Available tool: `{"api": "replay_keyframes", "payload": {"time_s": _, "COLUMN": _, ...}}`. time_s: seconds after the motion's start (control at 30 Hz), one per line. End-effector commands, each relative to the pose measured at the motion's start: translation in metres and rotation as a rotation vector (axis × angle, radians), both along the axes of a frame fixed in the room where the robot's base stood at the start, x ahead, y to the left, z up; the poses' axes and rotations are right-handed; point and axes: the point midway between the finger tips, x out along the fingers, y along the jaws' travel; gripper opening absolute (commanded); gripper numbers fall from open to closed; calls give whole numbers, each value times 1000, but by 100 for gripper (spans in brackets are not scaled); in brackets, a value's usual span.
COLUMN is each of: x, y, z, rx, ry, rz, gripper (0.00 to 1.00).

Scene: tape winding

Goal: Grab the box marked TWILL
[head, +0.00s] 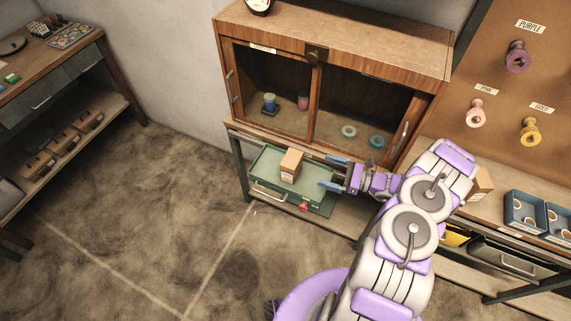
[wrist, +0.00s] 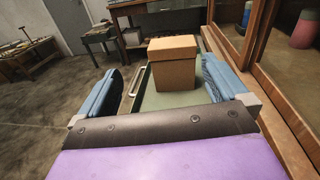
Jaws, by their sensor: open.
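A small brown cardboard box (head: 291,166) stands upright on the green tray (head: 265,167) of a pulled-out drawer below the cabinet. It also shows in the wrist view (wrist: 173,62), between and beyond my fingers. A small pale label is on its side in the head view, but I cannot read it. My gripper (head: 331,173) is open and empty, to the right of the box, with its blue fingers pointing at it. In the wrist view my gripper (wrist: 160,88) has its fingers wide apart. Another box (head: 480,184) is partly hidden behind my arm.
A wooden cabinet (head: 328,45) with glass doors rises just behind the tray. A red knob (head: 304,207) sits at the tray's front. Blue bins (head: 525,210) stand at right, below a pegboard with spools. The floor in front is clear.

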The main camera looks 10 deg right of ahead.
Motion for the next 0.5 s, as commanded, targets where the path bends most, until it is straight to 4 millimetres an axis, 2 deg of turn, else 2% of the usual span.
{"api": "replay_keyframes", "payload": {"time_s": 0.1, "x": -3, "y": -15, "z": -19, "rx": 24, "ry": 23, "rz": -59, "gripper": 100}}
{"api": "replay_keyframes", "payload": {"time_s": 0.23, "x": -2, "y": -19, "z": -26, "rx": 32, "ry": 29, "rz": -83, "gripper": 100}}
{"api": "replay_keyframes", "payload": {"time_s": 0.37, "x": 6, "y": -6, "z": -27, "rx": 34, "ry": 31, "rz": -82, "gripper": 100}}
{"api": "replay_keyframes", "payload": {"time_s": 0.5, "x": 21, "y": 18, "z": -28, "rx": 32, "ry": 34, "rz": -80, "gripper": 100}}
